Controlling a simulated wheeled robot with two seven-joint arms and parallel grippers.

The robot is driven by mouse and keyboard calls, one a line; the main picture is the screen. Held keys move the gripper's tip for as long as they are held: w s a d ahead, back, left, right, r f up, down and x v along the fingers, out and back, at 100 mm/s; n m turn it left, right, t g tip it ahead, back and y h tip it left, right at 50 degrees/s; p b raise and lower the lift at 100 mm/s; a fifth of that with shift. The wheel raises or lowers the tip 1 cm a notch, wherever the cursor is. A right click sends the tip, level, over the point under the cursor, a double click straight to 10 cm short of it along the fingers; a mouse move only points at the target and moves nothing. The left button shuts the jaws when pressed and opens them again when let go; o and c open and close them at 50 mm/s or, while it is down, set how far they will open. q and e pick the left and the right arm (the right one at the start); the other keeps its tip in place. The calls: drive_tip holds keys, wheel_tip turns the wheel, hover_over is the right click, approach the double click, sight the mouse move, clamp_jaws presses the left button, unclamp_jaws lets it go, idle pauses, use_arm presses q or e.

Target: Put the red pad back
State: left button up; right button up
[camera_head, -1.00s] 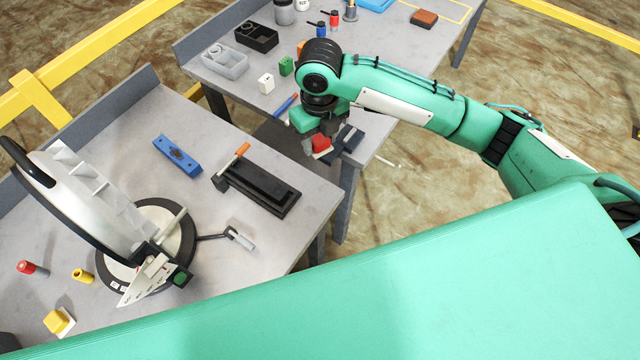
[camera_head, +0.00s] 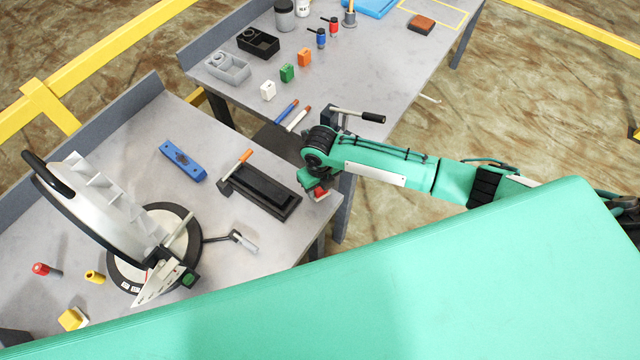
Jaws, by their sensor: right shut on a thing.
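The red pad (camera_head: 319,192) shows as a small red block with a pale underside, held in my right gripper (camera_head: 312,189). The gripper is shut on it, beside the right end of the black sharpening-stone-like block (camera_head: 265,190) on the near table. The pad seems to be above the table's right edge; its exact height is hard to tell. My arm hides part of the gripper. A yellow pad with a white base (camera_head: 73,318) lies at the near table's lower left. My left gripper is not in view.
A hammer (camera_head: 235,172) and a blue level (camera_head: 183,160) lie near the black block. A vise handle (camera_head: 358,114) sticks out at the far table's edge.

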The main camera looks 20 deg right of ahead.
drive_tip(key=shift+f, duration=0.2)
drive_tip(key=o, duration=1)
drive_tip(key=shift+r, duration=0.4)
wheel_tip(320, 180, up, 11)
drive_tip(key=b, duration=0.3)
drive_tip(key=shift+r, duration=0.2)
